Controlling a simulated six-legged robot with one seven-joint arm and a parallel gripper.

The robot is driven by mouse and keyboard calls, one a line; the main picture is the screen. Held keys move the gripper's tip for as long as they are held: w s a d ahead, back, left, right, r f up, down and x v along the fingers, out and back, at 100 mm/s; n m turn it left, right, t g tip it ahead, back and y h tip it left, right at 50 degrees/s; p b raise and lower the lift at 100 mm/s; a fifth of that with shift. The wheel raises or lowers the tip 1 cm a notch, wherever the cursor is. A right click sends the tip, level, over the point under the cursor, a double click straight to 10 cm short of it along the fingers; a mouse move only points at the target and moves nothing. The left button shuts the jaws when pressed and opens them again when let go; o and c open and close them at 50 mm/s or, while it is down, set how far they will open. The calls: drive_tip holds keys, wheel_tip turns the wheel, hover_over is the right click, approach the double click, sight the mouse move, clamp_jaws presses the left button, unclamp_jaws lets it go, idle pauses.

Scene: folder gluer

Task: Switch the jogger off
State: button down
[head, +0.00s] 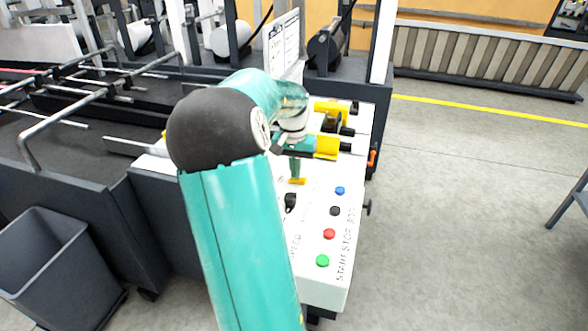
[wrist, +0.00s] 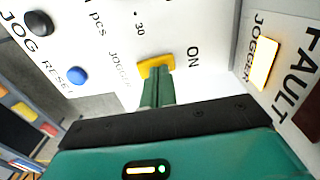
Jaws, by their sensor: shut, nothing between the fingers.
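The jogger's yellow switch (wrist: 155,63) sits on the white control panel (wrist: 110,15), between the words JOGGER and ON in the wrist view. It shows in the head view as a small yellow bar (head: 297,181). My gripper (wrist: 157,80) is shut and empty, its teal fingertips right at the switch and covering part of it. Whether they touch it, and which way the switch is set, I cannot tell. In the head view, my gripper (head: 296,174) points down at the panel. A lamp labelled JOGGER (wrist: 264,60) glows bright yellow on the upright plate.
Blue (head: 340,190), black (head: 335,211), red (head: 329,234) and green (head: 322,260) buttons line the panel's right side. A black knob (head: 290,201) is near the switch. A dark red FAULT lamp (wrist: 312,148) is on the plate.

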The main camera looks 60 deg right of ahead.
wheel_tip(320, 180, up, 14)
drive_tip(key=w, duration=0.2)
drive_tip(key=shift+w+a, duration=0.25)
drive_tip(key=shift+w, duration=0.1)
drive_tip(key=shift+f, duration=0.15)
idle(0.4)
